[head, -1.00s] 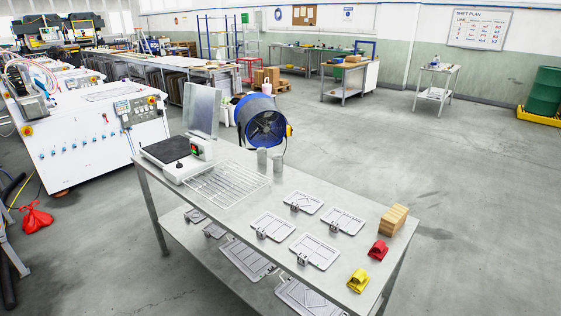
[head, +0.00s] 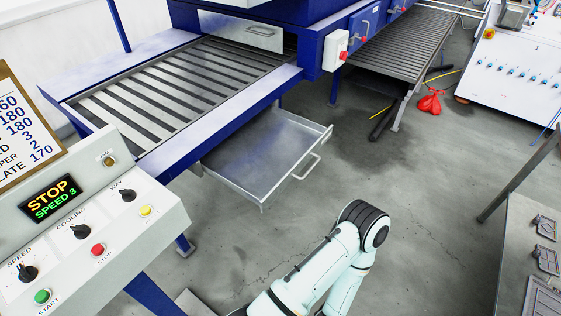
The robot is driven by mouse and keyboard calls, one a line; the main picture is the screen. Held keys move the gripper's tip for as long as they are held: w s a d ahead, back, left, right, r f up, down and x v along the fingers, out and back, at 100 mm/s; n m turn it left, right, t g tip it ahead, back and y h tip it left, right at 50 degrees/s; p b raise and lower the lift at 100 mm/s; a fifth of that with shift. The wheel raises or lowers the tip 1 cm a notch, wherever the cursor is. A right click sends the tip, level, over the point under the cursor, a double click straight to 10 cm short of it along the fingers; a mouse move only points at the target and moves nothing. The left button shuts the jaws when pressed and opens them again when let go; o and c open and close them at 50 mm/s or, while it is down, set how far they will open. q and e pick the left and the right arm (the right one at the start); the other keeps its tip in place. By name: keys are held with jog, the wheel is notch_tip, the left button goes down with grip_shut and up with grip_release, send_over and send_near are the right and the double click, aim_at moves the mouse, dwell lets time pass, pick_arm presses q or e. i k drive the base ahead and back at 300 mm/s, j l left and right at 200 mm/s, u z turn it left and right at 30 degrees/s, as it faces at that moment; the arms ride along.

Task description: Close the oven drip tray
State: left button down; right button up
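The drip tray (head: 258,158) is a shallow, empty metal drawer under the blue conveyor oven (head: 320,50). It is pulled well out, and its back end is hidden beneath the conveyor frame. Its bar handle (head: 308,167) is on the front wall, facing lower right. One of my pale arms reaches in from the bottom, its dark-capped joint below and right of the tray and apart from it in the picture. Neither gripper shows, so I cannot see whether they are open or shut.
A slatted conveyor (head: 165,90) lies above and left of the tray. A control panel (head: 90,215) reading STOP fills the lower left. A metal table (head: 515,225) stands at right. The floor in front of the handle looks clear.

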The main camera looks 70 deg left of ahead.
aim_at(261, 159)
jog(key=u, duration=0.45)
jog(key=j+u, duration=0.1)
jog(key=u, duration=1.25)
jog(key=i+u, duration=0.1)
jog(key=u, duration=0.3)
jog(key=i+j+z, duration=0.15)
jog(key=i+j, duration=0.15)
jog(key=i, duration=0.2)
jog(key=i+j+z, duration=0.2)
jog(key=i+j, duration=0.15)
jog(key=i, duration=0.15)
